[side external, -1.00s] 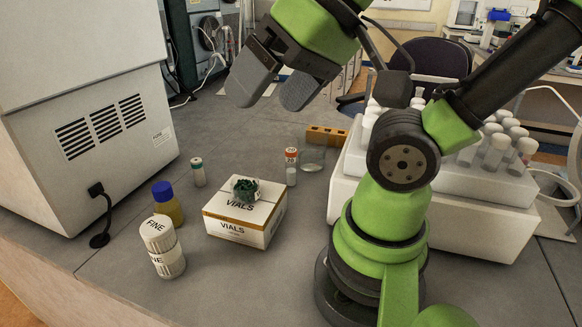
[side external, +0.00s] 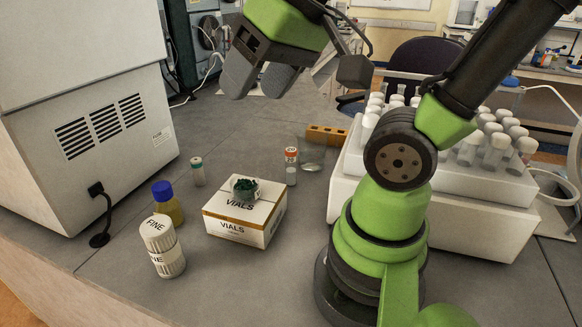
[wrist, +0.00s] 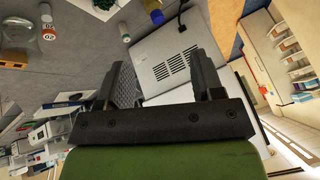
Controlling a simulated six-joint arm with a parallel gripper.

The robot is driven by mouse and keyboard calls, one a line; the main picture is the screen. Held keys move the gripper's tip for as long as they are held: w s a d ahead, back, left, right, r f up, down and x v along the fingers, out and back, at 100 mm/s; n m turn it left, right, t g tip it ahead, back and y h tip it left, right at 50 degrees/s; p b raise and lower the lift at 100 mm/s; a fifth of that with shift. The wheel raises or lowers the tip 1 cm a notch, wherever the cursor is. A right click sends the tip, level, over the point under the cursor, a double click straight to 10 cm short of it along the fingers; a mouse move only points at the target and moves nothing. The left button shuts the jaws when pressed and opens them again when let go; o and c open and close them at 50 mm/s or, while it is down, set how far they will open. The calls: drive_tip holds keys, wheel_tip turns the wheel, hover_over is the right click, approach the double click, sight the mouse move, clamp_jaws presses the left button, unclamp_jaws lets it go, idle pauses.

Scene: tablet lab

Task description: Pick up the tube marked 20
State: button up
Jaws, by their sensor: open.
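The tube marked 20 (side external: 291,166) has an orange-red cap and a white body. It stands upright on the grey bench just behind the VIALS box. In the wrist view the tube (wrist: 48,24) shows near the upper left, with the number 20 readable on it. My gripper (side external: 252,84) is open and empty, well above the bench and to the left of the tube. In the wrist view its two fingers (wrist: 163,75) are spread apart with nothing between them.
A VIALS box (side external: 238,230) with a small dish of green bits stands before the tube. A glass beaker (side external: 311,158) is close behind it. A white rack (side external: 438,160) stands right.

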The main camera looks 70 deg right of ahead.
drive_tip(key=w+d+f+g+h, duration=0.25)
drive_tip(key=w+d, duration=0.35)
drive_tip(key=d, duration=0.3)
drive_tip(key=g+y, duration=0.1)
drive_tip(key=g, duration=0.3)
hover_over(290, 160)
drive_tip(key=w+d, duration=0.1)
wheel_tip(290, 160, down, 14)
drive_tip(key=shift+r, duration=0.1)
drive_tip(key=shift+y, duration=0.25)
drive_tip(key=f, duration=0.4)
drive_tip(key=shift+s+d+f, duration=0.2)
drive_tip(key=shift+d, duration=0.1)
drive_tip(key=shift+s+a+f, duration=0.1)
drive_tip(key=shift+f, duration=3)
drive_tip(key=c, duration=1)
